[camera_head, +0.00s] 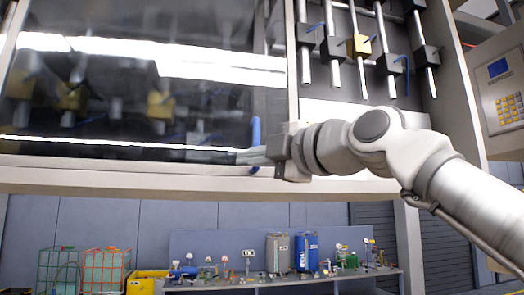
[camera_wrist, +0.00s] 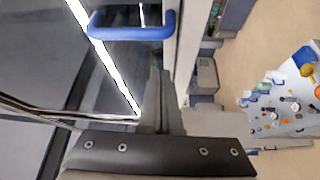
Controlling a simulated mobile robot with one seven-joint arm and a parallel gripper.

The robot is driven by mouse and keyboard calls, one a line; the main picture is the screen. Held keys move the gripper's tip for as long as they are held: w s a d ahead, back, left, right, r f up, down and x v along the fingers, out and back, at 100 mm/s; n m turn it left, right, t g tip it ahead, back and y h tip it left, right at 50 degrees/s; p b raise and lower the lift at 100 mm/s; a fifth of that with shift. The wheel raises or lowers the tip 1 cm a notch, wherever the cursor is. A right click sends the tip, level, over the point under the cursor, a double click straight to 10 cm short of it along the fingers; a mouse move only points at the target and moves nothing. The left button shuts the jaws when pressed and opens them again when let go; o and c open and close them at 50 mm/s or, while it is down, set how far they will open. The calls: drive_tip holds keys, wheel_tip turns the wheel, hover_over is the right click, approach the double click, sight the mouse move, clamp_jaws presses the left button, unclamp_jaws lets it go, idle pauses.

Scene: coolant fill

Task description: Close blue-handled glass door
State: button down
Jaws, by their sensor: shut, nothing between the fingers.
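The glass door (camera_head: 130,75) is a dark reflective pane in a pale frame on the left in the head view. Its upright blue handle (camera_head: 256,132) is near the door's right edge. In the wrist view the handle (camera_wrist: 132,33) is a blue bar at the top, beside the dark glass (camera_wrist: 60,60). My gripper (camera_head: 243,156) is shut and empty, crossing in front of the handle's lower part in the head view. In the wrist view its fingertips (camera_wrist: 159,74) are just below the handle. I cannot tell whether they touch it.
Right of the door, the cabinet is open, showing metal rods with black and yellow blocks (camera_head: 360,46). A keypad panel (camera_head: 503,90) is at far right. Below and behind stand a cluttered workbench (camera_head: 285,283) and caged containers (camera_head: 103,268). The wrist view shows floor (camera_wrist: 265,40) at right.

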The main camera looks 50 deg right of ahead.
sight(217, 160)
drive_tip(key=w, duration=0.1)
drive_tip(key=w+p, duration=0.1)
drive_tip(key=w, duration=0.1)
drive_tip(key=w+d, duration=0.1)
drive_tip(key=shift+w+r+p, duration=0.3)
drive_tip(key=shift+w+r, duration=0.05)
drive_tip(key=shift+s+d+f+p, duration=0.2)
drive_tip(key=shift+s+d+p, duration=0.05)
drive_tip(key=shift+s+d, duration=0.4)
drive_tip(key=shift+s+d+f+p, duration=0.2)
drive_tip(key=shift+s+d+p, duration=0.05)
drive_tip(key=shift+s+d, duration=0.3)
drive_tip(key=shift+s, duration=0.15)
